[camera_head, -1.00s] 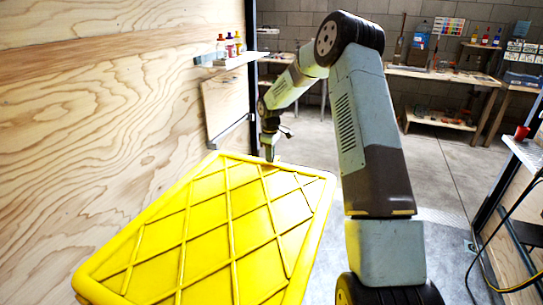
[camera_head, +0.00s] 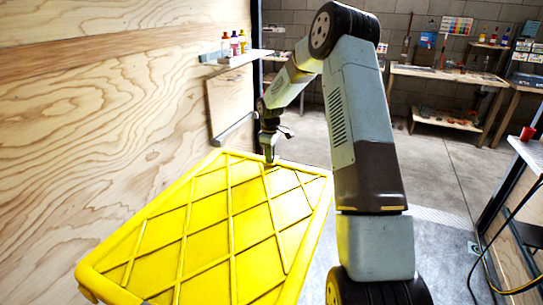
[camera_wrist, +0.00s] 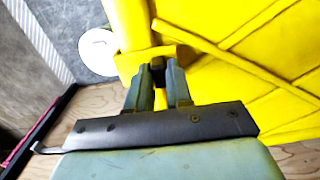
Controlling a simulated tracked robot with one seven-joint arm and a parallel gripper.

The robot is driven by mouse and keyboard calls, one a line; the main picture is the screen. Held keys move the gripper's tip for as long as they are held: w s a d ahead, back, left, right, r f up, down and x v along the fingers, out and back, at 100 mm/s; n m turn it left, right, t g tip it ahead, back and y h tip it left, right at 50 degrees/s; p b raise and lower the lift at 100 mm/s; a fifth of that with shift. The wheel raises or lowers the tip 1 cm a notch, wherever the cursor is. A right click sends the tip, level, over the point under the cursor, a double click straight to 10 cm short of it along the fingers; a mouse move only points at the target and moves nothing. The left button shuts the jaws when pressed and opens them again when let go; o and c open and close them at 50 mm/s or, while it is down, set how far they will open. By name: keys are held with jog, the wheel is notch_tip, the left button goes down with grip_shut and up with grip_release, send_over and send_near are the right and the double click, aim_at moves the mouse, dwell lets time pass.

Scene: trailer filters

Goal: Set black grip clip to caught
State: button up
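A large yellow ribbed lid or panel (camera_head: 210,225) fills the lower left of the head view. Its far edge is at my gripper (camera_head: 270,156). In the wrist view the yellow panel (camera_wrist: 240,60) fills the upper right, and my gripper (camera_wrist: 158,72) is at a yellow rim. A small dark piece, which looks like the black grip clip (camera_wrist: 157,64), fills the narrow gap between my fingertips. My fingers appear shut on it. The clip's far part is hidden, and whether it is caught cannot be told. In the head view the clip is too small to make out.
A plywood wall (camera_head: 110,110) runs along the left, with a small shelf (camera_head: 238,58) holding bottles. A workbench (camera_head: 450,76) stands at the back. Another bench with a red cup (camera_head: 527,133) is at the right edge. Concrete floor (camera_head: 435,160) lies open between.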

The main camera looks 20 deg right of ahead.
jog(key=o, duration=0.4)
jog(key=shift+c, duration=0.2)
jog(key=shift+r, duration=0.1)
notch_tip(320, 180, up, 13)
jog(key=shift+r, duration=0.2)
jog(key=shift+r, duration=0.1)
